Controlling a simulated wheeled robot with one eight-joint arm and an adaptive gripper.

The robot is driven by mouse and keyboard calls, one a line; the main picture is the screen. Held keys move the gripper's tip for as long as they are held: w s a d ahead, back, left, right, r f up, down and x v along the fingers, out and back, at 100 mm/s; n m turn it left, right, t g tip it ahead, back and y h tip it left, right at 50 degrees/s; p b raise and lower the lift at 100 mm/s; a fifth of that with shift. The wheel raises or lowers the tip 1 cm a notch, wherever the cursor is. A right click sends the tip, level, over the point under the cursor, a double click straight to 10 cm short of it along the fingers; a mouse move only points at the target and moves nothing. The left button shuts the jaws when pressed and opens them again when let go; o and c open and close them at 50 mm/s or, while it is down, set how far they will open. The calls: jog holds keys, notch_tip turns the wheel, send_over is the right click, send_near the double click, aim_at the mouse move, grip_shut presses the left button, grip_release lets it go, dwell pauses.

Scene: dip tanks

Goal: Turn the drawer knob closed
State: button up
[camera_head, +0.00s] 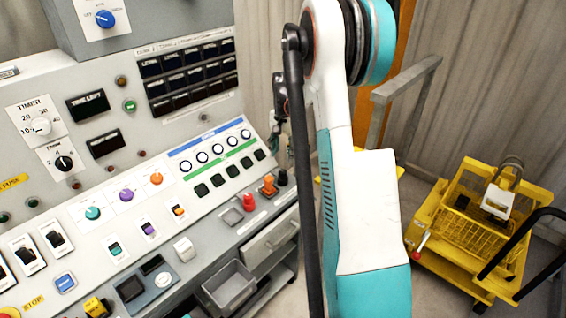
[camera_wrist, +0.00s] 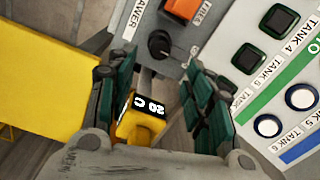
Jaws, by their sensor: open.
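The drawer knob (camera_wrist: 160,44) is a small black knob on the grey panel, below the partly visible "DRAWER" label in the wrist view. In the head view, a black knob (camera_head: 281,177) at the panel's right end appears to be the same one. My gripper (camera_wrist: 162,66) is open, its green-padded fingers on either side of the view and the knob beyond the gap between their tips. No contact with the knob shows. In the head view my gripper (camera_head: 276,132) is partly hidden behind my arm, above the panel's right end.
An orange switch (camera_wrist: 183,8) sits beside the knob, with black buttons (camera_wrist: 248,60) to the right. A yellow "20 C" display (camera_wrist: 140,122) shows between the fingers. A grey drawer front (camera_head: 270,238) is below the panel. A yellow cart (camera_head: 440,225) stands right.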

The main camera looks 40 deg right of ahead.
jog(key=shift+r, duration=1.45)
